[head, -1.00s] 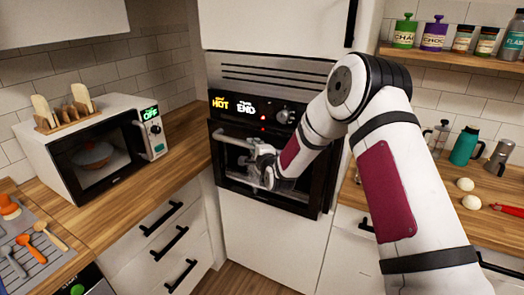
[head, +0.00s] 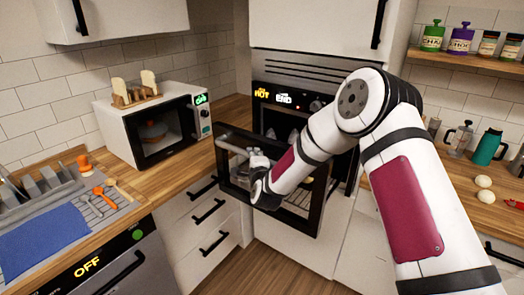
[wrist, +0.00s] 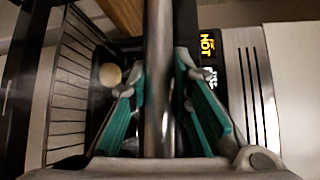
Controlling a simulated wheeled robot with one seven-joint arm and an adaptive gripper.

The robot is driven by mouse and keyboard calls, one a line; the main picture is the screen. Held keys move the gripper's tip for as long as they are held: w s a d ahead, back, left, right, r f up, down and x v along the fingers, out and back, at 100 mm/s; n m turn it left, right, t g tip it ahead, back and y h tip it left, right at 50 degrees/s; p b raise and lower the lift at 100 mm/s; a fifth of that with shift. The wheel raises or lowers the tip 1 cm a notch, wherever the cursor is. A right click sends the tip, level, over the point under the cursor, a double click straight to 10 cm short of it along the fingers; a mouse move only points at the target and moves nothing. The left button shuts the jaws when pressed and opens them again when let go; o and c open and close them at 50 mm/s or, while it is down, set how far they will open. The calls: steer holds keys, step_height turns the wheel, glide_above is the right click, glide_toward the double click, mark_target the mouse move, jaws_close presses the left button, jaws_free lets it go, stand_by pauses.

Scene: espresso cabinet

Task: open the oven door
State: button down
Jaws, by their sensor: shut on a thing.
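The oven door (head: 308,215) is a black frame with a see-through window. It stands swung out from the oven (head: 315,72), ajar, and the oven's inside shows behind it. My gripper (head: 256,158) is at the door's silver bar handle (head: 232,147). In the wrist view the handle (wrist: 159,50) runs up the middle between the teal-padded fingers of my gripper (wrist: 159,85), which is shut on it. My arm hides much of the door's right part and the oven opening. A wire rack (wrist: 70,90) and a pale round thing (wrist: 110,75) show left of the handle.
A white microwave (head: 155,130) stands on the left counter, with drawers (head: 205,210) below near the door's left edge. A dishwasher (head: 120,265) is at the lower left. The right counter holds a teal pot (head: 487,147) and eggs (head: 483,188). Some floor shows below the door.

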steer(key=shift+s+a+p, duration=0.3)
steer(key=shift+s+a, duration=0.25)
steer(key=shift+s, duration=0.25)
steer(key=shift+f, duration=0.1)
steer(key=c, duration=1.4)
jaws_free()
steer(key=shift+c, duration=0.2)
steer(key=v, duration=1.2)
